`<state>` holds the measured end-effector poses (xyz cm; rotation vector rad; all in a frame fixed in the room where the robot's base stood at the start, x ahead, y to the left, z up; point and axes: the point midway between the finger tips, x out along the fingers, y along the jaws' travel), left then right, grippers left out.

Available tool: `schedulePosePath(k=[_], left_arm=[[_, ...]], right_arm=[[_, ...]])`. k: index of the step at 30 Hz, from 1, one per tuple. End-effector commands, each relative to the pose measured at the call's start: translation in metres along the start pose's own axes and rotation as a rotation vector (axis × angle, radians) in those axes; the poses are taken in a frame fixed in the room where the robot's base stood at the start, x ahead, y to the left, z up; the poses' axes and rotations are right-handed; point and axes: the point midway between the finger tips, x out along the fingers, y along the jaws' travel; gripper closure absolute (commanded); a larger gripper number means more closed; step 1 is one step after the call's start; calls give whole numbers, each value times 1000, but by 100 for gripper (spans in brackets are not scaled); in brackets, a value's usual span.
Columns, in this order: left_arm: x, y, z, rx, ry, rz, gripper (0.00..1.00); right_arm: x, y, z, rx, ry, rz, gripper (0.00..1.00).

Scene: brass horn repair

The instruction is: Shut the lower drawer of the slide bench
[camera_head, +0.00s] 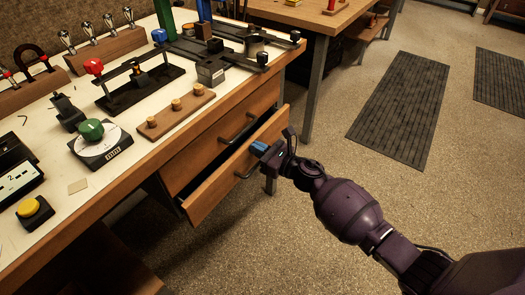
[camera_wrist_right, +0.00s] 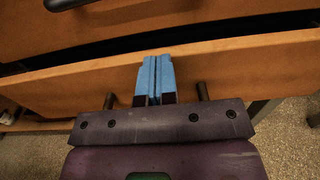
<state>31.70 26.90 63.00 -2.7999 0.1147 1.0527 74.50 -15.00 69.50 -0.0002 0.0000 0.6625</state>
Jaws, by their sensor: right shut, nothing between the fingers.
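The lower drawer (camera_head: 215,191) of the slide bench stands partly pulled out, with a dark gap above its wooden front. Its front also spans the right wrist view (camera_wrist_right: 60,88). My right gripper (camera_head: 260,147) is at the drawer front, on the outer side. Its blue fingers (camera_wrist_right: 155,75) are shut together with nothing between them, and their tips lie against or very close to the wood; contact cannot be told for sure. The drawer's dark handle (camera_head: 244,172) is partly hidden by my gripper. My left gripper is not in view.
The upper drawer (camera_head: 205,150) above looks shut, with its own dark handle (camera_head: 238,128). The bench top (camera_head: 65,205) holds several tools and gauges. A second wooden table (camera_head: 310,15) stands behind. The floor to the right is open, with dark mats (camera_head: 400,105).

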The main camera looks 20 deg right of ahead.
Motion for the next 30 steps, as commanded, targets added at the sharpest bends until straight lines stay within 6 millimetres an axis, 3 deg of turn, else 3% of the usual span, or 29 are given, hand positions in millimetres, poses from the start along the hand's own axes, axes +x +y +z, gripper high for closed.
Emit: schedulePosePath(k=[9, 15, 22, 30], left_arm=[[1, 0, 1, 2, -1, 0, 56], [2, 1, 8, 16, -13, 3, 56], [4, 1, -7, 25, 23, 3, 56], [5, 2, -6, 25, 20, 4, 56]], right_arm=[[2, 0, -1, 0, 0, 0, 100], [18, 1, -4, 3, 3, 1, 100], [25, 0, 0, 0, 0, 0, 100], [24, -1, 0, 0, 0, 0, 100]])
